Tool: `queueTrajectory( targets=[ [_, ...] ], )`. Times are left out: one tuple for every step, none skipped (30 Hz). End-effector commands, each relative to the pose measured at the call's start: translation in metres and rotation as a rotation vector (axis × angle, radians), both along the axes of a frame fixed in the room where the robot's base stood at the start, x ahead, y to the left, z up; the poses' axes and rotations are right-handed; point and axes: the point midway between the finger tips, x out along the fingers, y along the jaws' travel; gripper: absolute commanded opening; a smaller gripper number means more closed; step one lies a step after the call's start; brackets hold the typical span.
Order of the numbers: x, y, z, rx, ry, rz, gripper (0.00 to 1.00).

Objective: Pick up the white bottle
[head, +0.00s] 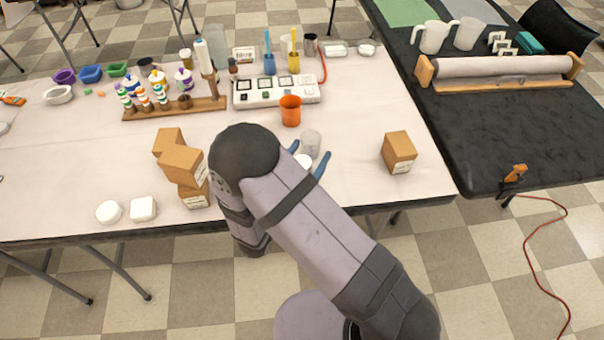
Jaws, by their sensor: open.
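My gripper (310,150) is low over the front middle of the white table, its two blue fingers apart. My arm hides much of it. A round white top (303,160) shows between the fingers; I cannot tell whether it is a bottle. A greyish translucent cup (311,142) stands just behind it, close to the fingers. A tall white bottle (203,56) stands upright at the back, beside a wooden rack (175,110), well away from my gripper. Small white bottles with coloured tops, such as one with a purple top (184,78), stand behind the rack.
An orange cup (290,110) stands behind my gripper, in front of a white multi-plate device (276,91). Stacked cardboard boxes (181,165) are left of my arm. A single box (398,152) is at right. Two white pieces (109,211) (143,208) lie near the front edge.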

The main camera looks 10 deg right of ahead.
Motion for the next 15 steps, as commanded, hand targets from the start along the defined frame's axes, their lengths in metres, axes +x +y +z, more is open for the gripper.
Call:
queueTrajectory(
  targets=[
    [0.0023,-0.0024,0.0002,-0.001,0.001,-0.002,0.59],
    [0.0034,-0.0029,0.0,-0.001,0.001,-0.001,0.59],
    [0.0043,-0.0034,-0.0002,-0.001,0.001,0.0,0.59],
    [0.0048,-0.0036,-0.0004,-0.001,0.001,0.0,0.59],
    [0.0049,-0.0036,-0.0005,-0.001,0.001,0.001,0.59],
    [0.0049,-0.0036,-0.0006,-0.001,0.001,0.001,0.59],
    [0.005,-0.0035,-0.0006,-0.001,0.001,0.001,0.59],
    [0.0049,-0.0034,-0.0006,-0.001,0.001,0.001,0.59],
    [0.0048,-0.0034,-0.0006,-0.001,0.001,0.001,0.59],
    [0.0048,-0.0034,-0.0006,-0.001,0.001,0.001,0.59],
    [0.0048,-0.0033,-0.0005,-0.001,0.001,0.001,0.51],
    [0.0048,-0.0033,-0.0005,-0.001,0.001,0.001,0.42],
    [0.0048,-0.0033,-0.0005,-0.001,0.001,0.001,0.35],
    [0.0048,-0.0033,-0.0005,-0.001,0.001,0.001,0.28],
    [0.0047,-0.0033,-0.0004,-0.001,0.001,0.001,0.18]
  ],
)
